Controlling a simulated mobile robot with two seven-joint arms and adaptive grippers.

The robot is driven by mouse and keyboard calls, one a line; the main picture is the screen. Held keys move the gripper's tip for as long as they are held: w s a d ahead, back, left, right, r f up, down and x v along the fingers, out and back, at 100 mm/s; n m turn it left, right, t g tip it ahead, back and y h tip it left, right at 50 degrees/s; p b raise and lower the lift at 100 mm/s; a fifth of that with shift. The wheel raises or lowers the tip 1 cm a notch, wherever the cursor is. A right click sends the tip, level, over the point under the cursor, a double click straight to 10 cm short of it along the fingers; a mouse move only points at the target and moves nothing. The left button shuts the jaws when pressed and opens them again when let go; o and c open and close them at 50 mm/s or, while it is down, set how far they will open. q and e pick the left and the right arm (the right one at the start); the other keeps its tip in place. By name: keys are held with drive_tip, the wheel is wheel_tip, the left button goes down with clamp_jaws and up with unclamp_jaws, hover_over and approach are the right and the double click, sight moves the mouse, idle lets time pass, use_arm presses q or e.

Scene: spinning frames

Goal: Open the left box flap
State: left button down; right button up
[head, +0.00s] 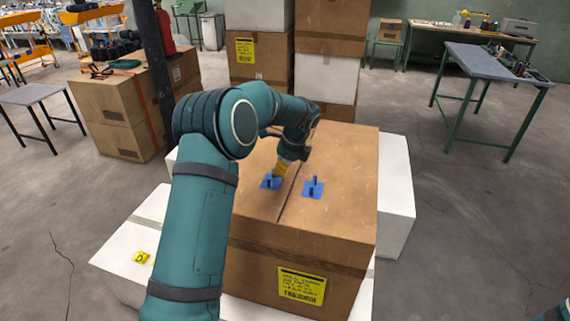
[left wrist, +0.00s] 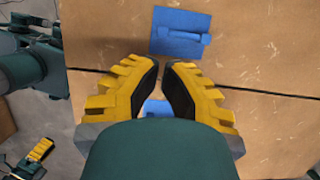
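The brown cardboard box (head: 330,222) stands closed, with a seam across its top between two flaps. The left flap (head: 250,198) lies flat and carries a blue handle (head: 268,183). The right flap (head: 345,170) carries another blue handle (head: 312,189), also in the left wrist view (left wrist: 181,34). My left gripper (head: 280,172) is low over the left handle. In the left wrist view its yellow fingertips (left wrist: 161,64) are close together, with part of a blue handle (left wrist: 154,107) showing between the fingers. Contact is hidden. A small yellow finger (left wrist: 40,150), apparently of my right gripper, shows away from the box.
The box rests on white boxes (head: 397,205) that stick out around it. Stacked boxes (head: 262,60) stand behind. A dark post (head: 155,60) and another cardboard box (head: 115,110) are at left. A table (head: 490,62) stands at right, with clear floor between.

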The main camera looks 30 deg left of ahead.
sight(275, 187)
use_arm(q)
drive_tip(key=x, duration=0.6)
drive_tip(key=shift+w+f, duration=0.1)
drive_tip(key=shift+w, duration=0.05)
drive_tip(key=shift+d, duration=0.1)
